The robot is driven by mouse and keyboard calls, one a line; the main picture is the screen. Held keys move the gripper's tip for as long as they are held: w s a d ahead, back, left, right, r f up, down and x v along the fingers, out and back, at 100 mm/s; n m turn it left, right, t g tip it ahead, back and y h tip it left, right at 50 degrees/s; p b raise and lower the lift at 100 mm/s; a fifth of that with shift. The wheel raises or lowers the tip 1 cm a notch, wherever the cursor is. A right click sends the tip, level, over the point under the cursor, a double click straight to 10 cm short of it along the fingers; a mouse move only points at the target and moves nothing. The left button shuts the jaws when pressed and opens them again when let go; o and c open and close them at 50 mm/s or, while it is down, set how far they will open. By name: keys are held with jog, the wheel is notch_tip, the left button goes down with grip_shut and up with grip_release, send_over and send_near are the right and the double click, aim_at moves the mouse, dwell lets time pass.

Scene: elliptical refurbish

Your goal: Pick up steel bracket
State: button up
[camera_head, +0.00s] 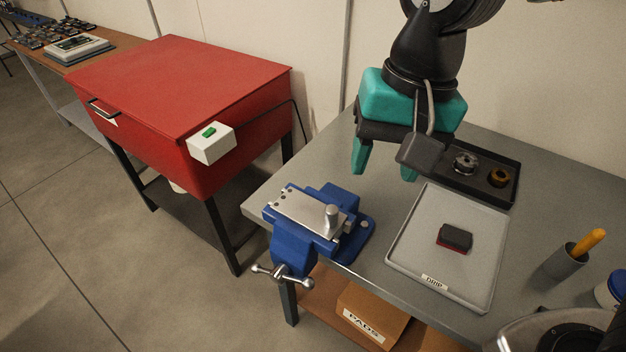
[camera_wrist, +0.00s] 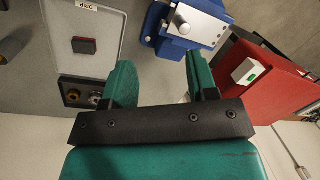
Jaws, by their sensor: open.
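A silver metal plate with drilled holes and a short upright post, which looks like the steel bracket (camera_head: 297,208), sits on top of the blue vise (camera_head: 290,246). It also shows in the wrist view (camera_wrist: 204,26), at the upper middle. My gripper (camera_head: 383,166) hangs above the table, behind and to the right of the vise, with teal fingers pointing down. It is open with nothing between the fingers and is clear of the bracket. In the wrist view, the space between the fingertips (camera_wrist: 162,78) shows bare table.
A grey tray labelled DRIP (camera_head: 407,258) holds a dark red-edged block (camera_head: 455,238). A black tray (camera_head: 478,168) with round parts lies behind it. A grey cup (camera_head: 561,262) stands at right. A red cabinet (camera_head: 190,85) with a white switch box (camera_head: 211,147) stands left.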

jog(key=w+a+r+m+h+p, duration=0.1)
jog(key=w+a+r+m+p, duration=0.2)
jog(key=a+r+m+p, duration=0.15)
jog(key=m+p, duration=0.2)
send_over(331, 208)
jog(key=shift+h, duration=0.3)
jog(key=f, duration=1.2)
jog(key=shift+s+d+f, duration=0.1)
jog(key=shift+s+d, duration=0.1)
jog(key=shift+w+a+f+p, duration=0.1)
jog(key=shift+f+p, duration=0.55)
jog(key=shift+f, duration=0.7)
jog(key=shift+a+f+p, duration=0.1)
jog(key=shift+f+p, duration=0.5)
jog(key=shift+f, duration=0.75)
grip_shut()
